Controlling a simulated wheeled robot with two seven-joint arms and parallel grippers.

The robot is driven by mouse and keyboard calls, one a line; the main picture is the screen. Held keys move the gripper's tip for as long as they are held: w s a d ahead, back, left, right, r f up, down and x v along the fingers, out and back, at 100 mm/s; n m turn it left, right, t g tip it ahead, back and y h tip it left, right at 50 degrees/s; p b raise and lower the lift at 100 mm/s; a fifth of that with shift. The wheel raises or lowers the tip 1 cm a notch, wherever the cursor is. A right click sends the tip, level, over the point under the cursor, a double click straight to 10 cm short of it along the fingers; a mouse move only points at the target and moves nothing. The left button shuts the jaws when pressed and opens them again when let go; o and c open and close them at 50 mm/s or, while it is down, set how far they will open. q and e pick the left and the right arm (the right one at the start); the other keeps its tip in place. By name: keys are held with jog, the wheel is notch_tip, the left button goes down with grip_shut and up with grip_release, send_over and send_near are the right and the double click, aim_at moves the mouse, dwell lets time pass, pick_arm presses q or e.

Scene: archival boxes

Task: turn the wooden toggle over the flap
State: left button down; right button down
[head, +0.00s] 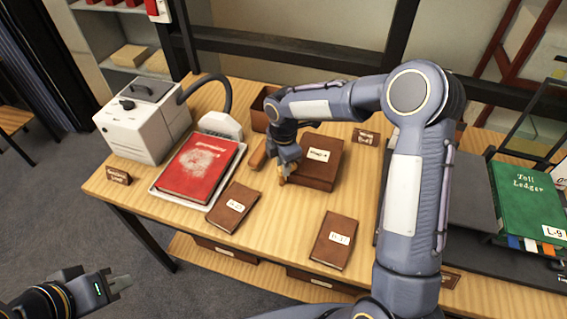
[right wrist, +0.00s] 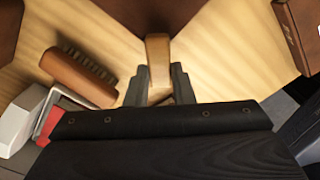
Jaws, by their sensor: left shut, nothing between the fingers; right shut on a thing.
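A brown archival box (head: 325,168) with a white label lies on the wooden table, and its dark side fills the top of the right wrist view (right wrist: 125,12). The small light-brown wooden toggle (right wrist: 158,50) stands at the box's edge. My right gripper (head: 285,177) is shut on the toggle; its fingertips show either side of the toggle's near end in the right wrist view (right wrist: 159,76). I cannot make out the flap apart from the box. My left gripper (head: 122,283) is shut and empty, low over the floor at the left, away from the table.
A wooden brush (head: 258,154) lies left of the box. A red book (head: 198,167) rests on a tray, with a white machine (head: 142,130) behind it. Two brown booklets (head: 233,207) (head: 334,239) lie in front. A green ledger (head: 528,200) is at right.

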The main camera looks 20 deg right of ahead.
jog(key=c, duration=1.2)
grip_release()
jog(key=shift+c, duration=0.2)
jog(key=shift+r, duration=3.9)
jog(key=s+d+r+m+t+y, duration=0.1)
jog(key=s+d+r+m, duration=0.25)
jog(key=s+m, duration=0.35)
jog(key=s+d+r+m+t+y, duration=0.1)
jog(key=s+d+r+m+t, duration=0.25)
jog(key=s, duration=0.55)
jog(key=s+a+m+t+y, duration=0.1)
jog(key=s+a+m, duration=0.1)
jog(key=s+m, duration=0.9)
jog(key=shift+s+f+y, duration=0.4)
jog(key=shift+s+f, duration=0.05)
jog(key=shift+s, duration=0.45)
